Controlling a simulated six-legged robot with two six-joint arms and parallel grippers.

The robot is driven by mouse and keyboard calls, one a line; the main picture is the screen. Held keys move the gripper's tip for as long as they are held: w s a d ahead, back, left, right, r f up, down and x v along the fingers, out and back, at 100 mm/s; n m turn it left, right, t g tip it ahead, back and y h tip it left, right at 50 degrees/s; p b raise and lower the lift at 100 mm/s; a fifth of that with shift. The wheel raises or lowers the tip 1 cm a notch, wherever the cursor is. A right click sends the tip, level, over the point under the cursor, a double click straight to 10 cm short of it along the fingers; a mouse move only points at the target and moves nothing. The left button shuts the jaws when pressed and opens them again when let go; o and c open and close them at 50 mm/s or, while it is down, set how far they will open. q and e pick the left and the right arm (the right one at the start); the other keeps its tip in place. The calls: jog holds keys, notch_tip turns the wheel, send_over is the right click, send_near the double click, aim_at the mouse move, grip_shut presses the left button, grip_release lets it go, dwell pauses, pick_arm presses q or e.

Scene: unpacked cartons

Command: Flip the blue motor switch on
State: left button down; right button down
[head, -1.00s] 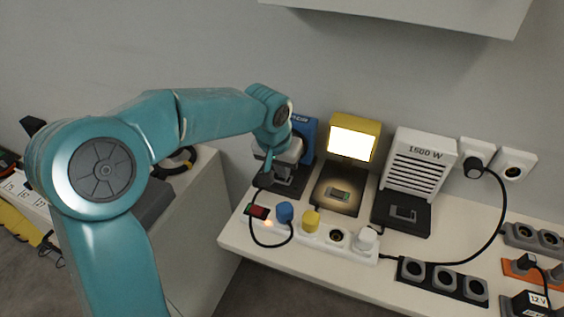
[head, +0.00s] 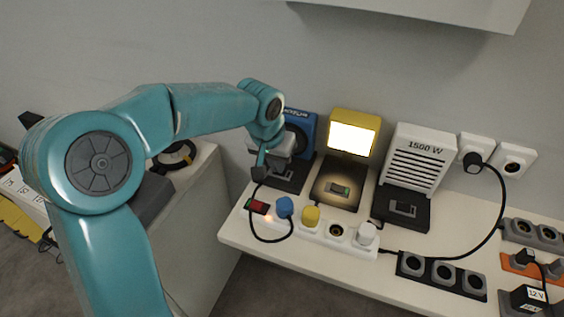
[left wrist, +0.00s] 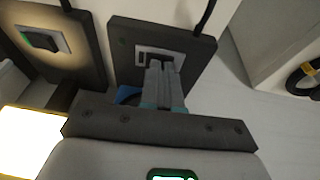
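The blue motor (head: 308,125) stands at the left end of the white bench, on a dark base (head: 289,182), partly hidden by my left arm. Its base shows in the left wrist view (left wrist: 193,60), with the switch (left wrist: 148,53) in a light frame. My left gripper (left wrist: 162,68) has its fingers together, with the tips at or just over the switch; I cannot tell whether they touch. In the head view the left gripper (head: 259,172) is over the motor's base. The switch is hidden there, and its position is unclear. My right gripper is not in view.
A lit yellow lamp (head: 368,118) and a white 1500 W heater (head: 420,155) stand to the right, each with a switch on its base. A white power strip (head: 323,233) with blue, yellow and white plugs runs in front. A shelf (head: 430,8) hangs above.

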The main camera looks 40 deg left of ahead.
pick_arm(q)
notch_tip(320, 180, up, 5)
jog(key=p, duration=0.4)
jog(key=shift+a, duration=0.15)
jog(key=v, duration=0.9)
jog(key=shift+p, duration=0.45)
jog(key=shift+s, duration=0.15)
jog(key=x, duration=0.4)
jog(key=d+p+x, duration=0.1)
jog(key=x, duration=0.7)
jog(key=shift+s+d+f+p, duration=0.2)
jog(key=shift+d+p, duration=0.05)
jog(key=shift+p, duration=0.1)
jog(key=shift+d+f, duration=0.1)
jog(key=shift+f, duration=0.65)
